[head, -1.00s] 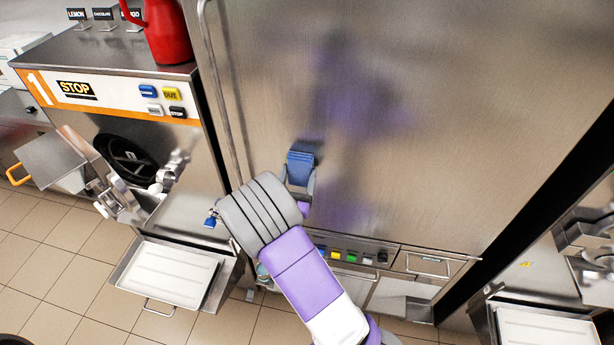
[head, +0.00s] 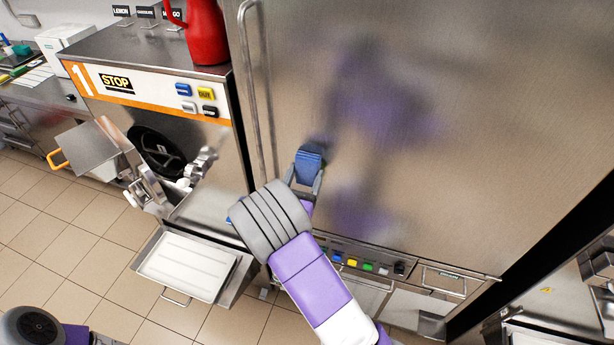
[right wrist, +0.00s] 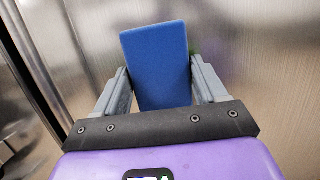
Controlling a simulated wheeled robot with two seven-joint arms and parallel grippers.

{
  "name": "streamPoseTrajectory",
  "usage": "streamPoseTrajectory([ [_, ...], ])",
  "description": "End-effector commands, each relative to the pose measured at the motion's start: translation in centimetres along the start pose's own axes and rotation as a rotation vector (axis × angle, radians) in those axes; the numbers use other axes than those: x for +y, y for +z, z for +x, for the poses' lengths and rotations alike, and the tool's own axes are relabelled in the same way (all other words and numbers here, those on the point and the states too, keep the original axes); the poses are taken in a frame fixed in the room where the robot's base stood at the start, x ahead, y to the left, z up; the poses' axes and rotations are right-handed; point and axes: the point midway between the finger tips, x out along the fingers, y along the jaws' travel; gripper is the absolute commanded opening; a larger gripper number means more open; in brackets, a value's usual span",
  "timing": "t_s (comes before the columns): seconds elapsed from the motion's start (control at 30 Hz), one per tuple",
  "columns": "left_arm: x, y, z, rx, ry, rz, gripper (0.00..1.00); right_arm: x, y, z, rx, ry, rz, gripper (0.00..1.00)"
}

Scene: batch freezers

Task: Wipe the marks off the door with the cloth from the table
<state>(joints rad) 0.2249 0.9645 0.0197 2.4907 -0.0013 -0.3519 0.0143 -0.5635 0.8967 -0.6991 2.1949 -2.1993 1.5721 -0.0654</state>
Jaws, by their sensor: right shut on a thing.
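The door (head: 470,130) is a large brushed-steel panel with a vertical bar handle (head: 262,110) at its left side. My right gripper (head: 305,184) is shut on a folded blue cloth (head: 308,163), in front of the lower left of the door, close to the handle. The cloth (right wrist: 157,65) stands up between both fingers in the right wrist view. I cannot tell whether it touches the steel. A small faint green patch (right wrist: 195,48) shows beside the cloth's right edge, partly hidden. Blurred purple shapes on the door look like reflections of my arm. My left gripper is out of view.
A batch freezer (head: 150,95) with a STOP label and a red jug (head: 207,35) on top stands left of the door. Its white tray (head: 188,265) juts out below. A row of coloured buttons (head: 352,264) sits under the door. Tiled floor is open at lower left.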

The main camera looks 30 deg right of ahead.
Motion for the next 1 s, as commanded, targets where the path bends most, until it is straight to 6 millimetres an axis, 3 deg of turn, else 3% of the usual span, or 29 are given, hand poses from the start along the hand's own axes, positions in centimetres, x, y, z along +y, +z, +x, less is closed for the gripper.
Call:
streamPoseTrajectory([
  [0.2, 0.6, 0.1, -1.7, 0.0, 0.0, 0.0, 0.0, -0.1, 2.0, 0.5, -0.003, -0.002, 0.001, 0.47],
  [1.0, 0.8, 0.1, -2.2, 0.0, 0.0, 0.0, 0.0, -5.0, 1.7, 0.6, -0.002, -0.007, -0.004, 0.47],
])
